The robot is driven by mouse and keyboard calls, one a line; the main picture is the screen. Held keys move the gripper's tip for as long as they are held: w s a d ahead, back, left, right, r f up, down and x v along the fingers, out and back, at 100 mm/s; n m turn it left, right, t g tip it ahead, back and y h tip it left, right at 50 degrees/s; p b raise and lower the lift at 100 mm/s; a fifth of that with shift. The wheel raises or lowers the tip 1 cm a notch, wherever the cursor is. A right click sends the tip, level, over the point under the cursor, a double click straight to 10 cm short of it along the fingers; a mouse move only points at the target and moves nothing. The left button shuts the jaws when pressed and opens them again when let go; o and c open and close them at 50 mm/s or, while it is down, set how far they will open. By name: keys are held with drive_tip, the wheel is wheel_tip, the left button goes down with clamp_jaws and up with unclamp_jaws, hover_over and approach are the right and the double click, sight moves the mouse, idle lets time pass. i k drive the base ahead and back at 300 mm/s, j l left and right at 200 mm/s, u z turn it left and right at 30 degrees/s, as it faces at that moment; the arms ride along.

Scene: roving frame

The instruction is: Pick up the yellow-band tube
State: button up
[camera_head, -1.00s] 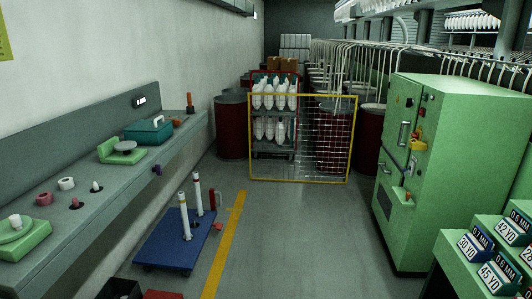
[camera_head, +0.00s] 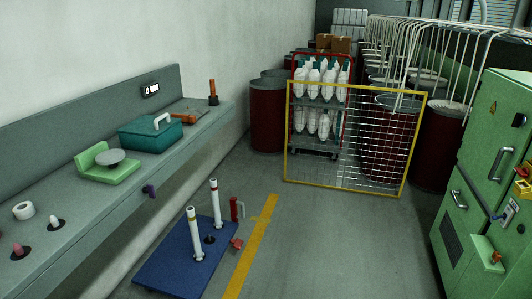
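Two white tubes stand upright on a blue platform (camera_head: 160,270) on the floor, left of centre. The nearer tube (camera_head: 196,238) has a yellowish band near its top and looks like the yellow-band tube. The other tube (camera_head: 216,207) stands just behind it to the right, with a darker band near its top. A small dark round spot or peg shows on the platform between them. My gripper is not in view.
A red upright piece (camera_head: 235,210) and a small red piece (camera_head: 236,243) are by the platform's right edge. A grey bench (camera_head: 120,197) runs along the left wall. A yellow-framed mesh gate (camera_head: 347,187) stands ahead; a green cabinet (camera_head: 480,200) is right. Floor between is clear.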

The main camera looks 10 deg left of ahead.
sight(198, 254)
drive_tip(key=i+u, duration=0.2)
drive_tip(key=i, duration=0.4)
drive_tip(key=i+u, duration=0.25)
drive_tip(key=i, duration=0.35)
drive_tip(key=i+l+u, duration=0.2)
drive_tip(key=i, duration=0.35)
drive_tip(key=i+u, duration=0.4)
drive_tip(key=i+l+u, duration=0.1)
drive_tip(key=i+u, duration=0.3)
drive_tip(key=u, duration=3.2)
drive_tip(key=l, duration=0.1)
